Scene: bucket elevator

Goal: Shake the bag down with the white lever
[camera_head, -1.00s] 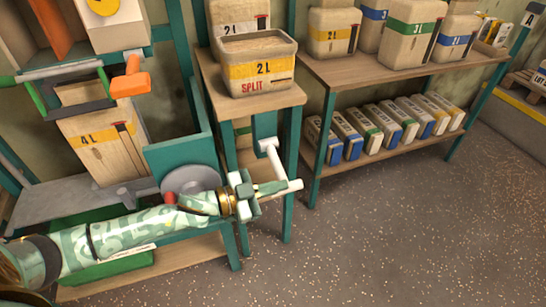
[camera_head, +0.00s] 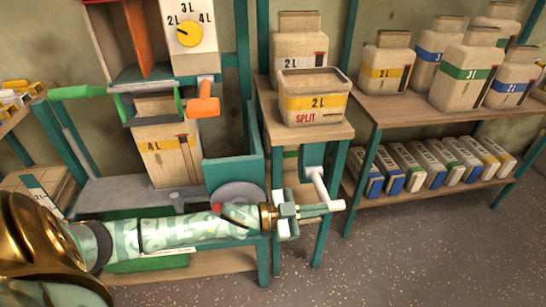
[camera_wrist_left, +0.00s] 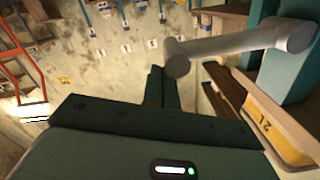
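The white lever (camera_head: 318,183) sticks out of a teal bracket beside the small shelf and slants down, with a handle at its lower end. My left gripper (camera_head: 294,211) is at that handle, whose end shows past the fingers. The left wrist view shows the lever (camera_wrist_left: 235,46) just beyond a dark finger; whether the fingers close on it is unclear. The tan bag (camera_head: 168,158) marked 4L stands upright on the grey bench, under the green-handled clamp frame (camera_head: 150,106). My right gripper is out of view.
An open tan container (camera_head: 313,100) marked 2L SPLIT stands on the small shelf above the lever. A teal bin (camera_head: 232,160) and a grey disc (camera_head: 238,192) lie near my left forearm. Shelves with jugs and packets are at the right. The floor at lower right is clear.

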